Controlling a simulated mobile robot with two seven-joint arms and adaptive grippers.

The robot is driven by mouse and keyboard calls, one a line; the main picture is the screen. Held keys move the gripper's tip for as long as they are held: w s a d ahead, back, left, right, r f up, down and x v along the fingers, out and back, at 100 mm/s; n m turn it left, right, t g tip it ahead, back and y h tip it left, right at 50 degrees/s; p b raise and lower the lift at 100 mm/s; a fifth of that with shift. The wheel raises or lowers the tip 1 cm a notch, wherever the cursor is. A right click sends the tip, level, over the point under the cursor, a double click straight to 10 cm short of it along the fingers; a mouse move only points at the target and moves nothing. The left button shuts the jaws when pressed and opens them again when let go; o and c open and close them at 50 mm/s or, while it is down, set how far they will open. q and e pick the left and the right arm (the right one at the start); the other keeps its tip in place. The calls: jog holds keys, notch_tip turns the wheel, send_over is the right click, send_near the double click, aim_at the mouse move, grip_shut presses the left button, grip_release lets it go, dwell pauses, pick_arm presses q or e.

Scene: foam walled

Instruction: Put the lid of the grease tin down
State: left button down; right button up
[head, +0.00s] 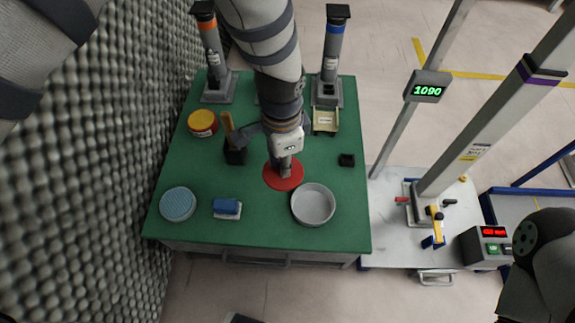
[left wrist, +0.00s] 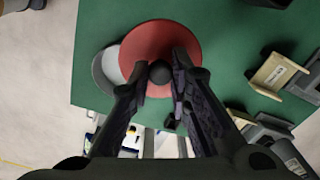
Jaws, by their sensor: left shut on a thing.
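The red round lid (head: 291,183) is over the green table, left of and behind the open grey round tin (head: 313,206). My left gripper (head: 285,172) is above the lid, pointing down. In the left wrist view, my left gripper (left wrist: 160,71) is shut on the dark round knob (left wrist: 160,74) at the middle of the lid (left wrist: 158,38). The lid partly covers the grey tin (left wrist: 106,70) there. I cannot tell whether the lid touches the table or hangs just above it.
The green table (head: 260,226) also holds a blue-topped round container (head: 178,204), a blue block (head: 227,208), a yellow tin (head: 202,123), a dark holder (head: 235,152) and a small black tray (head: 346,160). Grey posts stand at the back. A foam wall (head: 100,150) borders the left.

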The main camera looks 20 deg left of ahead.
pick_arm(q)
jog(key=w+f+b, duration=0.1)
jog(key=w+f, duration=0.1)
jog(key=f, duration=0.1)
jog(key=w+a+f+b, duration=0.1)
jog(key=w+f, duration=0.2)
jog(key=shift+w+a+f+b, duration=0.1)
jog(key=shift+w+a+b, duration=0.15)
jog(key=shift+b, duration=0.1)
jog(key=shift+w+f+b, duration=0.15)
jog(key=shift+f+b, duration=0.2)
jog(key=shift+f, duration=0.5)
jog(key=shift+w+f+b, duration=0.15)
jog(key=shift+f+b, duration=0.2)
jog(key=shift+f, duration=0.45)
pick_arm(e)
jog(key=shift+g, duration=0.4)
jog(key=shift+s+a+f, duration=0.1)
jog(key=shift+s+f, duration=0.15)
jog(key=shift+f, duration=0.4)
jog(key=shift+s+d+f, duration=0.1)
jog(key=shift+s+f, duration=0.15)
jog(key=shift+f, duration=0.45)
jog(key=shift+s+a+f, duration=0.1)
jog(key=shift+s+f, duration=0.15)
jog(key=shift+f, duration=0.4)
pick_arm(q)
jog(key=shift+f, duration=0.2)
jog(key=c, duration=1.5)
grip_release()
